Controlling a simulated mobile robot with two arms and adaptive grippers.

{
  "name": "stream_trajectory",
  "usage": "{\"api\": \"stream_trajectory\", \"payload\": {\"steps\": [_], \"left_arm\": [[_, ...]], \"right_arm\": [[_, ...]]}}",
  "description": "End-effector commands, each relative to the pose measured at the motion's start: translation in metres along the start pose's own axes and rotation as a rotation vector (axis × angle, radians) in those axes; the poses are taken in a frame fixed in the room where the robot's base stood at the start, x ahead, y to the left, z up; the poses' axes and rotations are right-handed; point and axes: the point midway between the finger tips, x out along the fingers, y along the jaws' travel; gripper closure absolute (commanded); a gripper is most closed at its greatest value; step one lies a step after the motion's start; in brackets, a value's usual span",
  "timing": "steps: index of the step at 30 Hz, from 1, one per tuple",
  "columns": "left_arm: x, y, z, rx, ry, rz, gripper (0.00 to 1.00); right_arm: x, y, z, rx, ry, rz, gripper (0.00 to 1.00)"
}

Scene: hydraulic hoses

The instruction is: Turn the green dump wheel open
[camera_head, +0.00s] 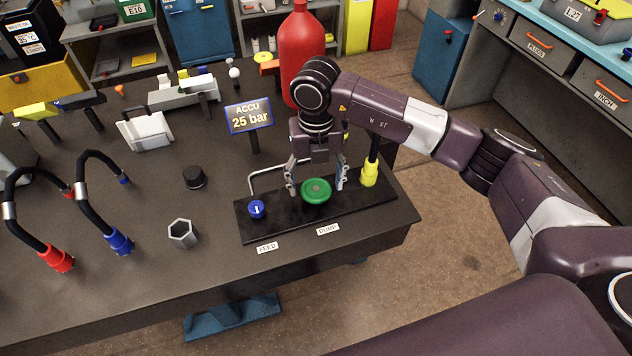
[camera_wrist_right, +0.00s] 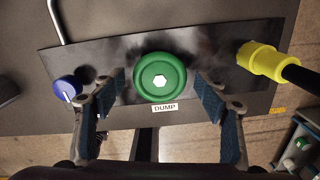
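The green dump wheel (camera_head: 316,190) sits on a black plate (camera_head: 284,219) near the front right corner of the table, behind the DUMP label (camera_head: 328,229). In the wrist view the green wheel (camera_wrist_right: 160,79) lies between and a little beyond the fingers, with a white hex centre. My right gripper (camera_head: 316,180) is open over the wheel, one finger on each side. In the wrist view its blue-padded fingers (camera_wrist_right: 162,90) are spread wide, with a gap on both sides of the wheel. I see no contact. My left gripper is not in view.
A blue feed knob (camera_head: 256,209) stands left of the wheel and a yellow hose fitting (camera_head: 369,174) right of it. The ACCU sign (camera_head: 249,115) reads 25 bar. A red cylinder (camera_head: 302,55) stands behind my gripper. A hex socket (camera_head: 183,233) stands left of the plate.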

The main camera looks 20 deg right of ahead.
Motion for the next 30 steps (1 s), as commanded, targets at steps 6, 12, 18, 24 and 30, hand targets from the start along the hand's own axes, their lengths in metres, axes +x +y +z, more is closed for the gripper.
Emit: {"api": "stream_trajectory", "payload": {"steps": [6,12,18,24,30], "left_arm": [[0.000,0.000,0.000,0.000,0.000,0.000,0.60],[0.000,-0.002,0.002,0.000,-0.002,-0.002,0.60],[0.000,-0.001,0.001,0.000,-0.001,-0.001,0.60],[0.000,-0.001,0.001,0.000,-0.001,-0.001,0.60],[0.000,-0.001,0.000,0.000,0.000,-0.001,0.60]], "right_arm": [[0.001,0.000,-0.001,-0.002,0.003,-0.001,0.30],[-0.008,0.000,-0.001,-0.003,0.001,0.000,0.30],[-0.046,0.001,0.000,-0.003,-0.002,0.001,0.30],[-0.088,0.000,0.001,-0.002,-0.002,0.000,0.30],[-0.113,0.000,0.000,-0.001,0.001,0.000,0.30]]}}
